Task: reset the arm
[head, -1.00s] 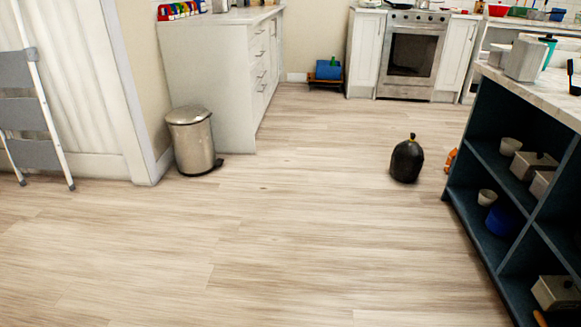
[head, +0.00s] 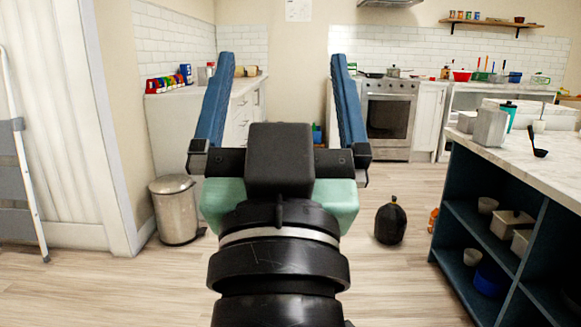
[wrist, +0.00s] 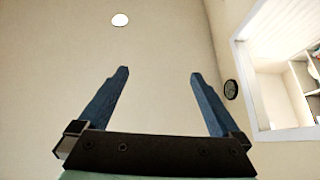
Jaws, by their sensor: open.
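My gripper (head: 281,75) stands raised in the middle of the head view, its two blue fingers pointing up and spread wide apart. Nothing is between the fingers. In the wrist view my gripper (wrist: 158,75) is also open and empty, facing a bare beige surface with a round white light (wrist: 120,19). My arm hides part of the floor and the back of the kitchen in the head view.
A dark blue shelving island (head: 470,215) with a marble top is at the right. A stepladder (head: 20,160) is far left. Open floor lies between.

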